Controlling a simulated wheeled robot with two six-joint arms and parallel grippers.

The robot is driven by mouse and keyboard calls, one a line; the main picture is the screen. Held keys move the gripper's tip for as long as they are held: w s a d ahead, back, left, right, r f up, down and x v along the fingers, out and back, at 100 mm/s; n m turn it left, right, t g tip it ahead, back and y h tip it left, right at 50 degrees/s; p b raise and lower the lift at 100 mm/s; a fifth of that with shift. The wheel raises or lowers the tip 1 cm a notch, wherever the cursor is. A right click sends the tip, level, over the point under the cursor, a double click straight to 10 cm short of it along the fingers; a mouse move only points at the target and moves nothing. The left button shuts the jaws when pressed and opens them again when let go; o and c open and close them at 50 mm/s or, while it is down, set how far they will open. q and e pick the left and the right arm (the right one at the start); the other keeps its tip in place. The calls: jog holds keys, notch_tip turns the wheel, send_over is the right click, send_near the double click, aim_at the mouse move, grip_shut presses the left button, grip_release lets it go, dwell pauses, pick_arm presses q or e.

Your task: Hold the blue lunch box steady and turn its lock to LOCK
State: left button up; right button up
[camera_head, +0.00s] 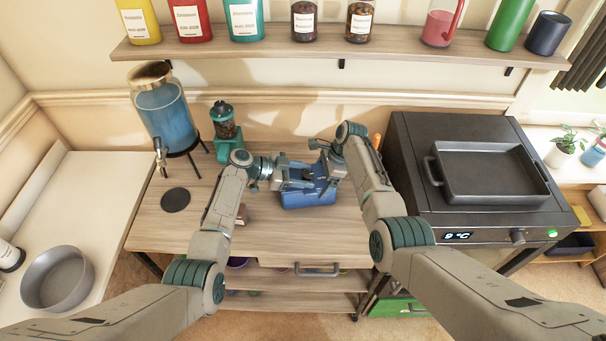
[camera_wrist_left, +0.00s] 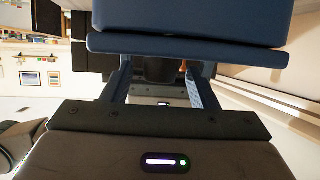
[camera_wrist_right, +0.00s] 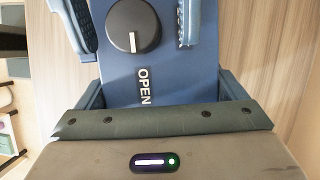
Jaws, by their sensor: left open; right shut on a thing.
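The blue lunch box (camera_head: 310,199) sits on the wooden table, partly covered by my grippers in the head view. In the right wrist view its face (camera_wrist_right: 120,72) carries a round black knob (camera_wrist_right: 130,18) with a white mark toward the OPEN label (camera_wrist_right: 144,86). My right gripper (camera_head: 324,168) is shut on the lunch box, its fingers on both sides of that face. My left gripper (camera_head: 294,178) is open close at the box's left. In the left wrist view the blue box (camera_wrist_left: 190,20) is right before its fingers; whether they touch it is unclear.
A black oven (camera_head: 455,150) with a tray on top stands right of the box. A teal grinder (camera_head: 226,140) and a blue drink dispenser (camera_head: 168,115) stand at the back left. A dark round mat (camera_head: 176,200) lies on the table, whose front part is mostly clear.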

pick_arm(q)
jog(key=c, duration=1)
jog(key=shift+f+n+t, duration=0.1)
jog(key=shift+n+t, duration=0.2)
jog(key=n+t, duration=0.1)
jog(key=n+t+y, duration=0.1)
jog(key=shift+s+d+t, duration=0.1)
jog(key=shift+s+t, duration=0.15)
jog(key=shift+t, duration=0.05)
jog(key=shift+s+d+n+t+y, duration=0.1)
jog(key=shift+n+t+y, duration=0.65)
jog(key=shift+n+t, duration=0.4)
jog(key=shift+s+d+n+t+y, duration=0.1)
jog(key=shift+n+t+y, duration=0.75)
jog(key=shift+n, duration=0.4)
jog(key=shift+a, duration=0.1)
